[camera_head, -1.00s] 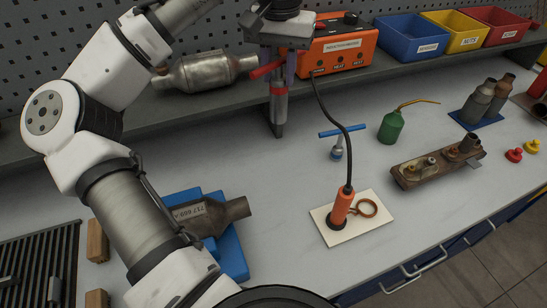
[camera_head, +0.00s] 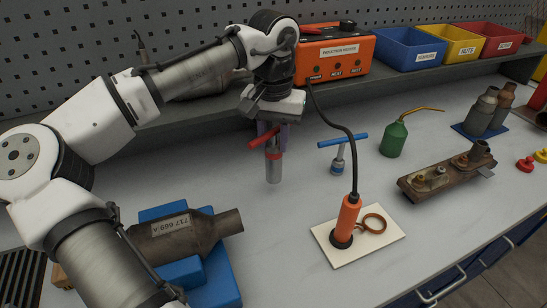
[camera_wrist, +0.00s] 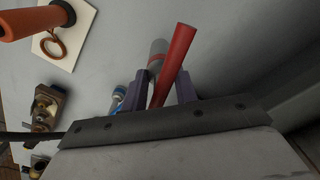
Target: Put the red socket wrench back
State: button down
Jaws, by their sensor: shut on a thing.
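The red socket wrench, with its red cross handle (camera_head: 265,138) and grey socket (camera_head: 273,169), hangs upright from my gripper (camera_head: 269,128) over the bench. I cannot tell whether its lower end touches the bench top. In the wrist view, the purple fingers of my gripper (camera_wrist: 158,87) are closed about the red wrench (camera_wrist: 178,58), whose handle crosses between them. A blue socket wrench (camera_head: 338,158) stands upright on the bench just right of it, and it also shows small beside the left finger in the wrist view (camera_wrist: 119,93).
An orange induction heater (camera_head: 335,52) sits on the shelf, its cable running to an orange wand (camera_head: 347,220) on a pale pad. A green oil can (camera_head: 394,139) and rusty manifold (camera_head: 440,180) lie right. A converter in a blue cradle (camera_head: 212,290) is front left.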

aim_at(273, 144)
notch_tip(273, 144, down, 4)
jog(key=b, duration=0.3)
jog(key=shift+r, duration=0.1)
jog(key=c, duration=1.1)
grip_release()
notch_tip(273, 144, up, 12)
jog(key=shift+r+b, duration=0.1)
jog(key=shift+b, duration=0.25)
